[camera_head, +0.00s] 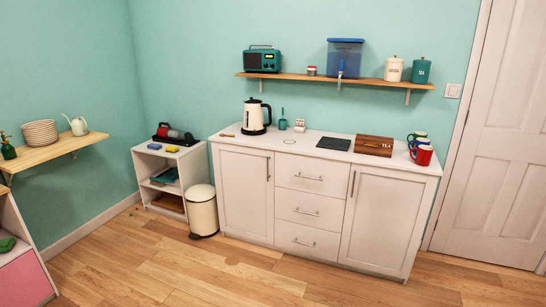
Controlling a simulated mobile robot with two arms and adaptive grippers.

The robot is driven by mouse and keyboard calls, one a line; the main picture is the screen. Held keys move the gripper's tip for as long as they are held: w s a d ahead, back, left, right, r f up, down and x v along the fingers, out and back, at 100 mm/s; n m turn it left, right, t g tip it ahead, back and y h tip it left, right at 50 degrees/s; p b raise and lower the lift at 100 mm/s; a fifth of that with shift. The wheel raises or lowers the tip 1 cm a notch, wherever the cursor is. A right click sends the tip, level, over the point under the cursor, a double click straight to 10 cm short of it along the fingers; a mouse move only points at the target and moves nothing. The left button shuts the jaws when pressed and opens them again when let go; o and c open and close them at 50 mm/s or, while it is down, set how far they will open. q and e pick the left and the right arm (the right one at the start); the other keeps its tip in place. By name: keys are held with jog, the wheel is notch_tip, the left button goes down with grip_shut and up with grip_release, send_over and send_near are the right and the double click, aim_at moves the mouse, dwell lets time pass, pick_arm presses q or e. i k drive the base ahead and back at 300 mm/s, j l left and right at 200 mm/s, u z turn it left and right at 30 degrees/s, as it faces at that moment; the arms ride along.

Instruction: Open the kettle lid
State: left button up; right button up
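A cream kettle (255,116) with a black handle and black base stands upright at the back left of the white counter (318,139). Its dark lid (252,99) is on top and looks shut, though it is small at this distance. Neither of my grippers shows in the head view.
A cream bin (202,211) and a low white shelf unit (178,203) stand left of the white cabinet (246,195). A wooden box (374,146) and several mugs (421,151) are on the counter's right. A wall shelf (335,79) hangs above. The wooden floor (220,270) in front is clear.

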aim_at(251, 101)
jog(key=i, duration=2.2)
